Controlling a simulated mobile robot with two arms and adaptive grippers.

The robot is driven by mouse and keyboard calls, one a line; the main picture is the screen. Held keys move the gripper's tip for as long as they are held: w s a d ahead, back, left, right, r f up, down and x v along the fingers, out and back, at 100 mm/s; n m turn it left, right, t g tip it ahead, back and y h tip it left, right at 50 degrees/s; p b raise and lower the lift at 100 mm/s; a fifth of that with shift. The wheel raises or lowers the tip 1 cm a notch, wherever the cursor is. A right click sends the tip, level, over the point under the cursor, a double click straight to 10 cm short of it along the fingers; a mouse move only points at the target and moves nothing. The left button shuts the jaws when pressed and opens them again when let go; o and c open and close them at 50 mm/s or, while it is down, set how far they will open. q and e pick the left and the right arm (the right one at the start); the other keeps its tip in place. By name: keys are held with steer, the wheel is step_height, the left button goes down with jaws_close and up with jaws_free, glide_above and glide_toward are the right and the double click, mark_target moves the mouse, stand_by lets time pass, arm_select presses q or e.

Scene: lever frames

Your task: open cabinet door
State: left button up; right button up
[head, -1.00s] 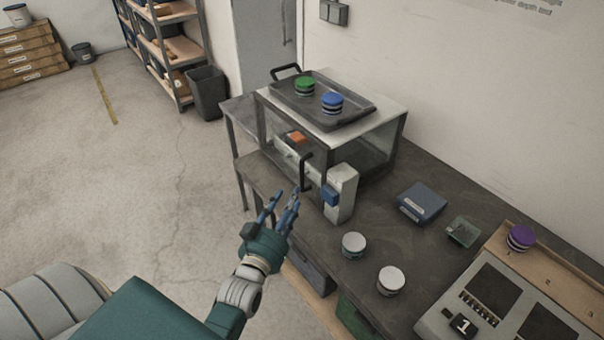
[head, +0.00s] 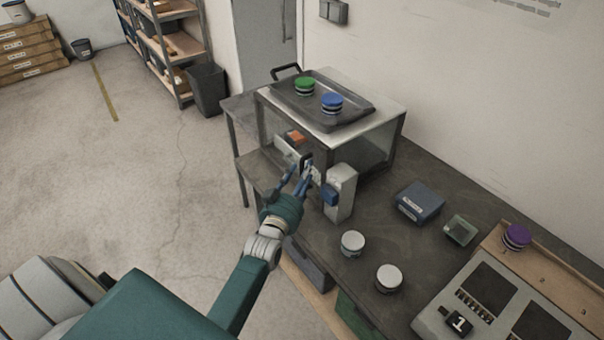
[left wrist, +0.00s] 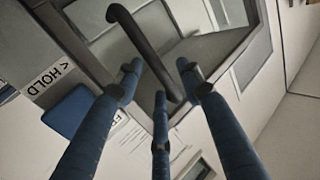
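The cabinet (head: 388,118) is a glass-sided box with a pale top on the workbench. Its dark-framed glass door, facing my arm, looks shut; its pane shows in the left wrist view (left wrist: 195,48). The black bar handle (left wrist: 143,48) stands out from the door; in the head view my fingers partly cover it. My left gripper (head: 298,176) has its blue fingers spread at the handle. In the left wrist view, the handle's lower end lies between the open fingers (left wrist: 160,75); I cannot tell whether they touch it. My right gripper is out of view.
A pale post with a blue block (head: 331,195) stands right beside the handle; a "HOLD" label (left wrist: 50,80) shows there. A tray (head: 355,105) with green and blue pucks sits on top. White pucks (head: 353,241) and a blue box (head: 420,202) stand on the bench. Floor at left is clear.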

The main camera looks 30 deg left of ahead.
arm_select(q)
jaws_close()
steer(key=shift+s, duration=0.1)
